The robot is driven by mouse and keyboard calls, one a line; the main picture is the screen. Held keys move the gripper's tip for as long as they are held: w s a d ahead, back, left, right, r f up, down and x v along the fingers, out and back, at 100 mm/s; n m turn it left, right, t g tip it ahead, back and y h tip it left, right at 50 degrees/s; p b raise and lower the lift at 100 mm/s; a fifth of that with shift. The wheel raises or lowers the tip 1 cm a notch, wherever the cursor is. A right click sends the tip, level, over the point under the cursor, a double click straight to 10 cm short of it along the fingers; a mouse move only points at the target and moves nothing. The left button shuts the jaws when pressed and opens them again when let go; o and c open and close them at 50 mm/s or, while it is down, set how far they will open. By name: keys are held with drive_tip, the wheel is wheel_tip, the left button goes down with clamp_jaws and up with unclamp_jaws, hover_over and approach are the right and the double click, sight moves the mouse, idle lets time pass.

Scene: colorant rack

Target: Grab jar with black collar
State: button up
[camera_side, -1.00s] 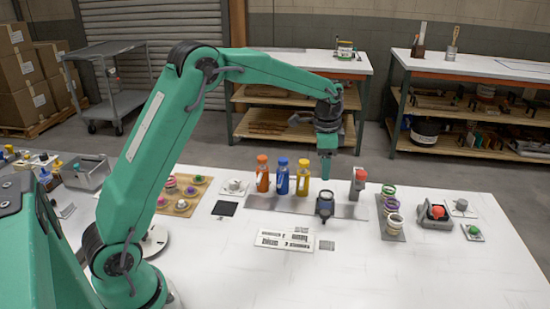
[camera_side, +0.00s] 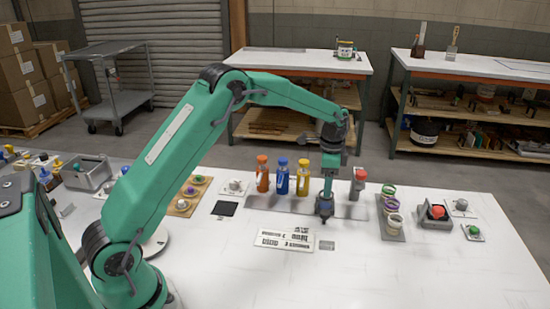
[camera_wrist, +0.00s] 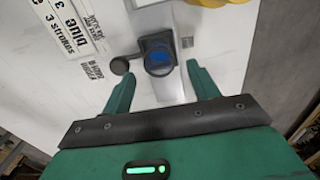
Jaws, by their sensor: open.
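A jar with a black collar (camera_wrist: 159,60) and blue inside sits on a dark square base in the wrist view. A small dark round piece lies just left of it. In the side view, this dark jar (camera_side: 324,211) stands on the grey strip, partly hidden by my gripper (camera_side: 326,196), which points straight down over it. In the wrist view my gripper (camera_wrist: 160,74) is open, with one green finger on each side of the picture. The jar shows between and slightly beyond the fingertips. I cannot tell whether the fingers touch it.
Orange (camera_side: 262,174), blue (camera_side: 282,177) and yellow (camera_side: 302,178) bottles stand left of my gripper. A red-topped device (camera_side: 359,184) stands close to the right. Several jars with coloured collars stand on a grey rack (camera_side: 391,236) further right. A label plate (camera_side: 285,239) lies in front.

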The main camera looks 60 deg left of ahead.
sight(326, 201)
drive_tip(key=shift+f, duration=0.1)
drive_tip(key=shift+s+f, duration=0.1)
drive_tip(key=shift+f, duration=2.45)
drive_tip(key=c, duration=1.1)
drive_tip(key=shift+r, duration=0.1)
